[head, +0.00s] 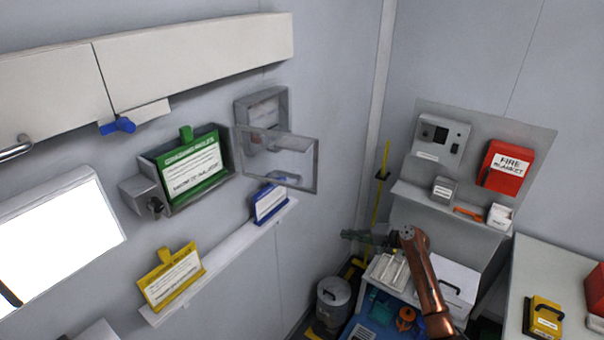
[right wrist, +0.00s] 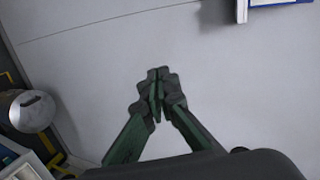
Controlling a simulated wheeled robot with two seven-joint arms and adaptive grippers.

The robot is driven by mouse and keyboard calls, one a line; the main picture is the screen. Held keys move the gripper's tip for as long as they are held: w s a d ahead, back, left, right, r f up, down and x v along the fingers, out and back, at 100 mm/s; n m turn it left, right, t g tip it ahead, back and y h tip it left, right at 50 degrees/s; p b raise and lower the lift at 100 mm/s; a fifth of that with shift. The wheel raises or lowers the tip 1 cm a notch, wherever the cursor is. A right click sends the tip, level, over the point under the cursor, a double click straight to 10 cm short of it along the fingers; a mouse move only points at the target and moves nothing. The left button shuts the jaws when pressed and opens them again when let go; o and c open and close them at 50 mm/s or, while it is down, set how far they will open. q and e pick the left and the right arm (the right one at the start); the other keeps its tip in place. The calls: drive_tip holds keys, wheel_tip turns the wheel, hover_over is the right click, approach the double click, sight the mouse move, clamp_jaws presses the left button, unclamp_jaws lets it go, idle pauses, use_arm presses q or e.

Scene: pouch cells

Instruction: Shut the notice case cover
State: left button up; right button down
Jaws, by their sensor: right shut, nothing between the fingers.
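The notice case (head: 262,93) is a grey box on the left wall with a white paper inside. Its clear, grey-framed cover (head: 316,168) stands open, swung out from the wall into the room, low and to the right of the case. The hinge line is hard to make out. My right gripper (head: 346,235) is below and to the right of the cover, apart from it. In the right wrist view its fingertips (right wrist: 156,76) are together and empty, in front of plain wall. My left gripper is not in view.
A green sign (head: 190,165) in a grey holder hangs left of the case. A blue sign (head: 270,204) and a yellow sign (head: 171,278) stand on a narrow ledge (head: 220,254) below. A metal bin (head: 332,302) and a cluttered cart sit under my right gripper.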

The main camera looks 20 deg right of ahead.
drive_tip(key=s+a+r+n+g+y+p, duration=0.1)
drive_tip(key=s+a+r+n+y, duration=0.15)
drive_tip(key=r, duration=1.05)
drive_tip(key=s+a+r+n+g+y+p, duration=0.1)
drive_tip(key=s+a+r+n+y, duration=0.2)
drive_tip(key=r, duration=1)
drive_tip(key=s+a+r+n+g+y, duration=0.15)
drive_tip(key=a+r, duration=0.25)
drive_tip(key=r, duration=0.9)
drive_tip(key=a+f+p, duration=0.2)
drive_tip(key=a+p, duration=0.3)
drive_tip(key=a, duration=0.5)
drive_tip(key=shift+w+a+m+t, duration=0.3)
drive_tip(key=shift+m+t, duration=0.05)
drive_tip(key=shift+m, duration=0.05)
